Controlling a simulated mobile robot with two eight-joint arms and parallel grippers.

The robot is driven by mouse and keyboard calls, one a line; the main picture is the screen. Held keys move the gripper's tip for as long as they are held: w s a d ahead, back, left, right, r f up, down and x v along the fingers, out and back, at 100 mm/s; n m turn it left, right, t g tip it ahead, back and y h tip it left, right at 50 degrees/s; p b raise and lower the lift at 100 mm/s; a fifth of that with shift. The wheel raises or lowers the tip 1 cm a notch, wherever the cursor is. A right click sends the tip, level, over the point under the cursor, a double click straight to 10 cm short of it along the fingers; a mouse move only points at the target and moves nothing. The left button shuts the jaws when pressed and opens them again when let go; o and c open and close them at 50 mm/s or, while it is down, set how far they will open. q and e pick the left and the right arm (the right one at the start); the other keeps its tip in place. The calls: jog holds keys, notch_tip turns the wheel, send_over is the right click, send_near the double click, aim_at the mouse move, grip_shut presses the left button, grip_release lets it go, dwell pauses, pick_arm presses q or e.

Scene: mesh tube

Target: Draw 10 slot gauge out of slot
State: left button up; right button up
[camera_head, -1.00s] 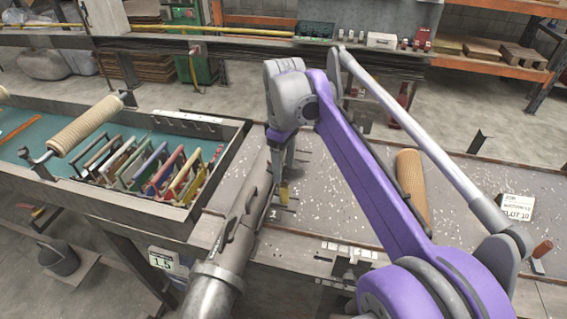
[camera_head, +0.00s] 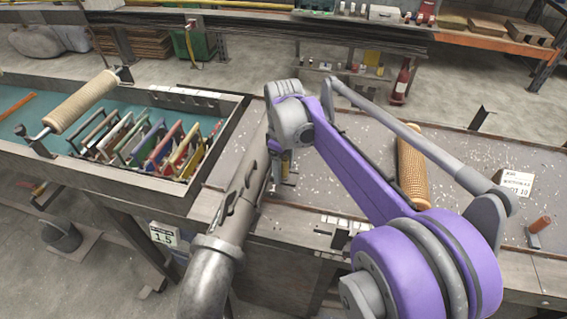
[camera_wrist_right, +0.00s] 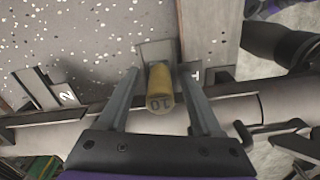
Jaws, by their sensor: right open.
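The slot gauge has a yellow cylindrical handle marked 10 (camera_wrist_right: 160,88), seen nearly end-on in the right wrist view. In the head view a bit of its yellow handle (camera_head: 286,162) shows below my right gripper. My right gripper (camera_wrist_right: 160,76) is open, with one finger on each side of the handle and a gap visible on both sides. The grey metal tube (camera_head: 236,195) with slots along it lies beside the gauge. How deep the gauge sits in its slot is hidden. My left gripper is not in view.
A teal-lined tray (camera_head: 28,138) at left holds several coloured frames (camera_head: 166,146). A wound tan roll (camera_head: 82,100) lies over it.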

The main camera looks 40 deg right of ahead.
jog(key=shift+c, duration=0.3)
grip_shut()
